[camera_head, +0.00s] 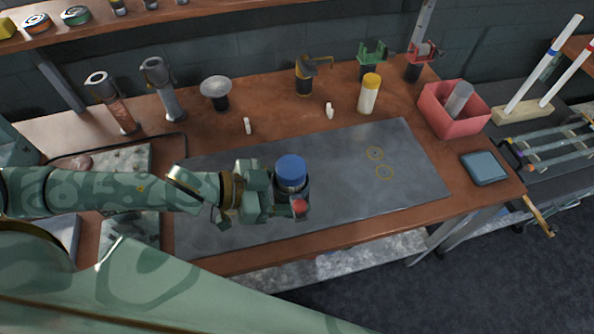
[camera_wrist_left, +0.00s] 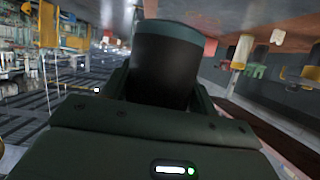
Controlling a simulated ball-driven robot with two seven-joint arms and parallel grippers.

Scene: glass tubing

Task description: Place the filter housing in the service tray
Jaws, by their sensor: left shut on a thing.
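A cylinder with a blue cap (camera_head: 291,168) and a dark lower body, which looks like the filter housing, is in my left gripper (camera_head: 297,194). The gripper is shut on it, over the grey mat (camera_head: 400,185); the cylinder looks roughly upright. In the left wrist view the dark cylinder (camera_wrist_left: 165,70) stands between the fingers. The fingers hide its lower part in the head view. My right gripper is not in view.
A red bin (camera_head: 440,122) with a grey cylinder in it stands at the right. A blue-grey box (camera_head: 485,168) lies near the right edge. A yellow-capped bottle (camera_head: 369,93) and several stands line the back.

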